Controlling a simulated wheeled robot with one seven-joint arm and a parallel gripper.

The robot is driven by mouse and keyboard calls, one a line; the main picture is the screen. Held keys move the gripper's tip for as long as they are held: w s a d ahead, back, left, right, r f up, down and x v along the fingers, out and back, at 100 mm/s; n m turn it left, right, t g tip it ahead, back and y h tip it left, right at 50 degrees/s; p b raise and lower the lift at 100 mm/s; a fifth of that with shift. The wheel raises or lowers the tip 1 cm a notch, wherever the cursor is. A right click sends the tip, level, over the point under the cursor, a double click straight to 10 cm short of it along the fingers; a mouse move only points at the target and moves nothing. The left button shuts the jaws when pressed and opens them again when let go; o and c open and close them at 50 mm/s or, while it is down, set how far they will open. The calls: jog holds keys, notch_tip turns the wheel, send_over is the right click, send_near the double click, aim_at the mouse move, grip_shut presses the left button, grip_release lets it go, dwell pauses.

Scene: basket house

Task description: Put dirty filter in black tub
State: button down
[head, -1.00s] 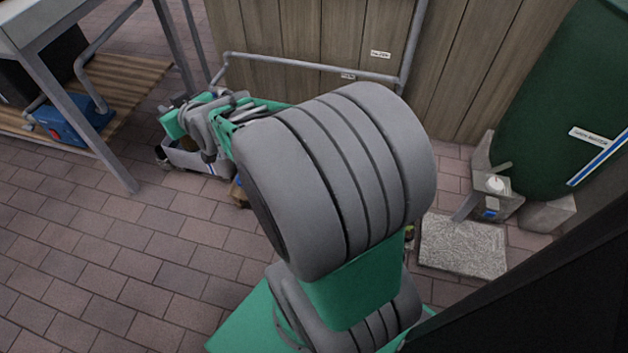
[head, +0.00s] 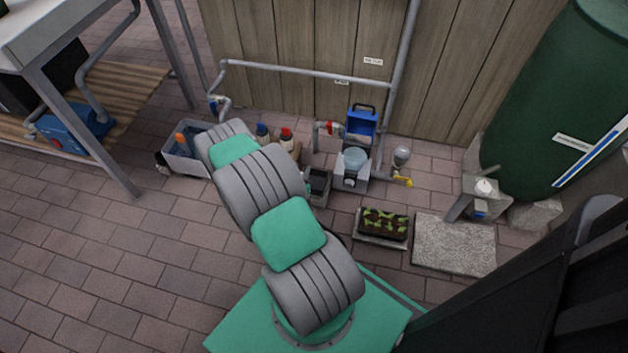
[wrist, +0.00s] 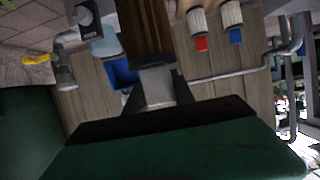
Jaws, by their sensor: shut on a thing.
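My gripper (wrist: 158,92) is shut on the grey end of a long brown filter (wrist: 147,30) in the wrist view. The filter's far end runs out of the top of that view. In the head view my arm hides the gripper and the held filter. A dark open tub (head: 320,187) stands on the paving just right of my arm, partly hidden by it. I cannot see all of its inside.
A grey bin (head: 183,161) with an orange-topped thing stands left of my arm. Blue-capped (head: 263,132) and red-capped (head: 287,136) cylinders stand behind it. A pump unit (head: 352,175), a planter (head: 383,224) and a pipe (head: 310,72) are nearby. The left paving is clear.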

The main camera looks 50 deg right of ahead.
jog(key=w+d+f+b, duration=0.3)
jog(key=d+f+b, duration=0.5)
jog(key=d+f, duration=0.5)
jog(key=shift+w+f, duration=0.15)
jog(key=shift+w, duration=0.15)
jog(key=c, duration=1.1)
grip_release()
jog(key=shift+d, duration=0.1)
jog(key=shift+o, duration=0.2)
